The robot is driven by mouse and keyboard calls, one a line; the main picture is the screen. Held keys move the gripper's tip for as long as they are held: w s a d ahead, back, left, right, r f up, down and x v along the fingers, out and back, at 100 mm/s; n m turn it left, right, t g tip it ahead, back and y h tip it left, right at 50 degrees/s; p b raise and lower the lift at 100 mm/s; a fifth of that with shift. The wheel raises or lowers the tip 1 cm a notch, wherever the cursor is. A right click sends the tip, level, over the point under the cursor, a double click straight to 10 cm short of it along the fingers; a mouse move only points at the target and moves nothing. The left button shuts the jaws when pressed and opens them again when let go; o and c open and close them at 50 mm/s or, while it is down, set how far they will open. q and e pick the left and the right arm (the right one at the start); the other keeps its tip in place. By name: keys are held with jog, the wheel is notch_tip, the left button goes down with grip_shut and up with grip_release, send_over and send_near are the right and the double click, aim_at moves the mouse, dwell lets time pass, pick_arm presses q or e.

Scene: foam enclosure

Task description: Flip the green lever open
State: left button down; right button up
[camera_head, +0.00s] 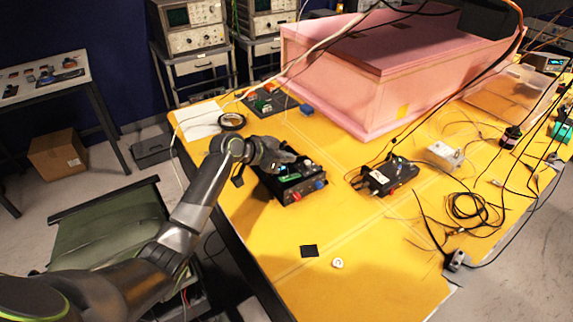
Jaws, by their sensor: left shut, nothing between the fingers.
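A black box (306,190) with blue and red knobs on its front sits on the yellow table. A green part (289,178), perhaps the green lever, shows on top of it. It is too small to tell its position. My left gripper (292,158) is shut and empty, just above the back left of this box. It partly covers the box top, and I cannot tell whether it touches the box. My right gripper is not in view.
A pink foam enclosure (350,95) stands behind. A second black box (385,176), a white box (444,154) and coiled cables (470,208) lie to the right. A dark board (272,98) lies at the back left. The table front is mostly clear.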

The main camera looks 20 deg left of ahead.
pick_arm(q)
jog(key=s+a+r+b, duration=0.2)
jog(key=s+r, duration=0.1)
jog(key=r, duration=0.3)
jog(key=shift+s+a+r, duration=0.3)
jog(key=shift+r, duration=0.05)
